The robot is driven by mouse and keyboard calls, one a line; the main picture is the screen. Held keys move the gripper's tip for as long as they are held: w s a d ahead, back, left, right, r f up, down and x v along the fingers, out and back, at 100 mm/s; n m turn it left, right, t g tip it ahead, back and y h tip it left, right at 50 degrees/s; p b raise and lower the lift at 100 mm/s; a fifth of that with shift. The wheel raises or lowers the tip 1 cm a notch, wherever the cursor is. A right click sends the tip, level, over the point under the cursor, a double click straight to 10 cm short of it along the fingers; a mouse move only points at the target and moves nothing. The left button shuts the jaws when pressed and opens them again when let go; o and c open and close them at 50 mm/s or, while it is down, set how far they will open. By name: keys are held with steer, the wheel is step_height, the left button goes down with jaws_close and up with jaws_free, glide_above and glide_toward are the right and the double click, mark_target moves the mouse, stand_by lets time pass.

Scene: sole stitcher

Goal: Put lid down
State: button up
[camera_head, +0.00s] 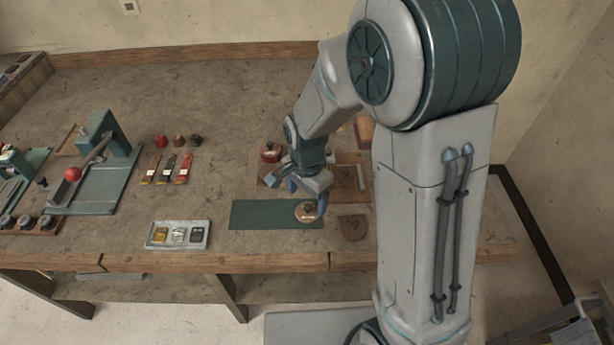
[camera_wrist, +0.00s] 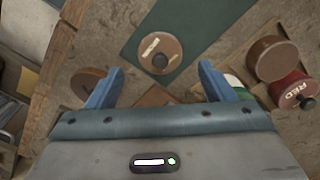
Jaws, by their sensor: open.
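The round tan-brown lid (camera_head: 306,212) lies on the right end of the dark green mat (camera_head: 262,215). In the wrist view the lid (camera_wrist: 150,64) shows a dark knob and a pale label, and the mat (camera_wrist: 195,30) shows beneath it. My gripper (camera_head: 308,197) is above and close to the lid in the head view. In the wrist view my gripper (camera_wrist: 161,67) has its blue fingers spread wide with nothing between them. The lid lies ahead of the fingertips, apart from both.
A red pot (camera_head: 270,152) with a dark knob stands behind the mat; the wrist view shows the word RED on a red piece (camera_wrist: 289,89). A metal tray (camera_head: 178,235) lies left of the mat. A brown piece marked 9 (camera_head: 352,228) lies right, by the table's front edge.

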mark_target(307, 207)
step_height(307, 207, up, 8)
steer(key=s+d+r+n+t, duration=0.3)
steer(key=s+d+r+n, duration=0.5)
steer(key=s+d, duration=0.4)
steer(key=shift+s+r+n, duration=0.15)
steer(key=shift+s+n, duration=0.2)
steer(key=shift+n, duration=0.45)
